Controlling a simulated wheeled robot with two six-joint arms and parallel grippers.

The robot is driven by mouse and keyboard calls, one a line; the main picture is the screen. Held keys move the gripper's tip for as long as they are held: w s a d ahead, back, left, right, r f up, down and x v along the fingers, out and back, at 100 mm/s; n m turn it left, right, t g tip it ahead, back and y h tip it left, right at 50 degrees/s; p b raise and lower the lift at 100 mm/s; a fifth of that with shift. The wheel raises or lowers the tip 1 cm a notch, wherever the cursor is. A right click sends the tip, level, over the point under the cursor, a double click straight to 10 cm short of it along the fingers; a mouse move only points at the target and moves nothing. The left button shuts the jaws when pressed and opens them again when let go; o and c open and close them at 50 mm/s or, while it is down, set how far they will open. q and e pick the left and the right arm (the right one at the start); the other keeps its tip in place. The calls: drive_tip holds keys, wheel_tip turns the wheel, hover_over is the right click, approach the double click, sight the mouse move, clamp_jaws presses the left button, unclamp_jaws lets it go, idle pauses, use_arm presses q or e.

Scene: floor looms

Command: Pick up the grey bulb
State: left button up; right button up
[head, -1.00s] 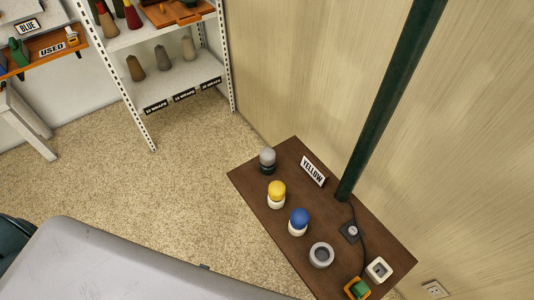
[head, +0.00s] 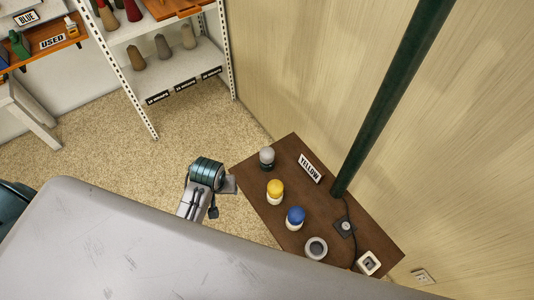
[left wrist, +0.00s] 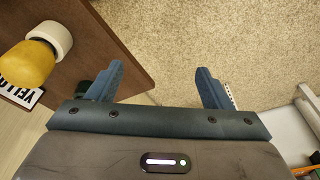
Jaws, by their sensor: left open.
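The grey bulb (head: 267,154) sits upright in a dark green base at the far left end of a brown table (head: 258,217). My left gripper (head: 224,197) is open and empty, beside the table's left edge, to the left of and lower in the picture than the bulb, not touching it. In the left wrist view my open left gripper (left wrist: 160,85) is over the table edge and floor. The grey bulb cannot be made out there; a dark patch shows behind one finger. My right gripper is not in view.
A yellow bulb (head: 275,187) and a blue bulb (head: 295,215) stand in white bases along the table, then a grey ring-shaped holder (head: 316,247). A YELLOW sign (head: 310,168) stands behind. A green post (head: 390,95) rises at the table's back. Shelves (head: 180,80) stand back left.

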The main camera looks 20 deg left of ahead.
use_arm(q)
drive_tip(key=w+d+r+n+g, duration=0.15)
drive_tip(key=w+d+n, duration=0.3)
drive_tip(key=w, duration=0.65)
wheel_tip(320, 180, up, 5)
drive_tip(key=n+p, duration=0.1)
drive_tip(key=n, duration=0.1)
hover_over(267, 151)
drive_tip(key=shift+s+d+g+h, duration=0.25)
drive_tip(key=shift+d+g+h, duration=0.1)
drive_tip(key=shift+h, duration=0.05)
drive_tip(key=shift+w+d, duration=0.15)
drive_tip(key=shift+w, duration=0.05)
wheel_tip(267, 151, down, 5)
drive_tip(key=shift+f+p, duration=0.1)
drive_tip(key=shift+p, duration=0.45)
drive_tip(key=f+p, duration=0.1)
drive_tip(key=f, duration=0.1)
drive_tip(key=a+f, duration=0.1)
drive_tip(key=f, duration=0.1)
drive_tip(key=shift+f+p, duration=0.3)
drive_tip(key=shift+p, duration=0.05)
drive_tip(key=shift+f, duration=0.35)
drive_tip(key=c, duration=0.8)
drive_tip(key=shift+c, duration=1.2)
